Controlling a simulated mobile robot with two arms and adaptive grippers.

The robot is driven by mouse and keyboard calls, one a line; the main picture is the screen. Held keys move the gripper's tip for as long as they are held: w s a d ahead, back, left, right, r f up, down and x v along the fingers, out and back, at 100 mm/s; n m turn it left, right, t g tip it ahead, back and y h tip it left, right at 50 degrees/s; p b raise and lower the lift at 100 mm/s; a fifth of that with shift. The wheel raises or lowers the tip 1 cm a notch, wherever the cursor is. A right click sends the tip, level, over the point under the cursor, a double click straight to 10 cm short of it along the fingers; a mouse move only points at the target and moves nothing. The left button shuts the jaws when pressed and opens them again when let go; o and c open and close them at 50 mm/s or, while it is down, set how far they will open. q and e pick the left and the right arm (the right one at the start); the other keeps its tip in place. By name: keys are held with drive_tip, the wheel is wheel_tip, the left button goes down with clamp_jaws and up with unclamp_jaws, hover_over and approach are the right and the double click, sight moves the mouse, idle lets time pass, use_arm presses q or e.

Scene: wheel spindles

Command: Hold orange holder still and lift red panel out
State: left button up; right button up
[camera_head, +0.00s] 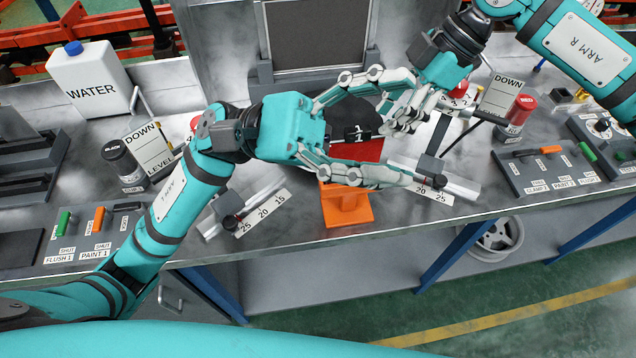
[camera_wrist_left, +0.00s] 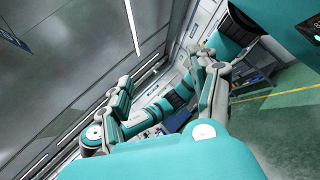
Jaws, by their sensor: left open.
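The orange holder (camera_head: 346,208) stands upright near the front edge of the metal bench. The red panel (camera_head: 357,150) sits above it, its lower part hidden behind my left gripper's near finger. My left gripper (camera_head: 392,130) is open, its two fingers spread on the far and near sides of the panel.
A dark round part (camera_head: 352,112) is behind the panel. Scaled slides lie left (camera_head: 240,208) and right (camera_head: 436,182) of the holder. A white water jug (camera_head: 90,82) stands back left. Switch panels sit left (camera_head: 90,232) and right (camera_head: 548,166).

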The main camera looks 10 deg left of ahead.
use_arm(q)
drive_tip(key=w+f+n+t+h, duration=0.2)
drive_tip(key=w+f+n+t, duration=0.65)
drive_tip(key=n, duration=0.95)
drive_tip(key=n+t+y, duration=0.2)
drive_tip(key=t+y, duration=0.2)
drive_tip(key=t, duration=0.2)
hover_over(320, 186)
drive_tip(key=w+d, duration=0.1)
drive_tip(key=d, duration=0.1)
wheel_tip(320, 186, down, 15)
drive_tip(key=shift+w+d+f, duration=0.1)
drive_tip(key=shift+f, duration=0.1)
drive_tip(key=f+m+y, duration=0.1)
drive_tip(key=f, duration=0.1)
drive_tip(key=a+f+m+y, duration=0.1)
drive_tip(key=f+m, duration=0.1)
drive_tip(key=f, duration=0.1)
drive_tip(key=s+a+f+m+y, duration=0.1)
drive_tip(key=f, duration=0.2)
drive_tip(key=shift+a+f+m+g, duration=0.2)
drive_tip(key=shift+m+g, duration=0.15)
drive_tip(key=shift+m, duration=0.05)
drive_tip(key=shift+d+f, duration=0.1)
drive_tip(key=shift+f, duration=0.15)
drive_tip(key=shift+x, duration=3.55)
drive_tip(key=shift+f, duration=0.1)
drive_tip(key=shift+c, duration=0.4)
clamp_jaws()
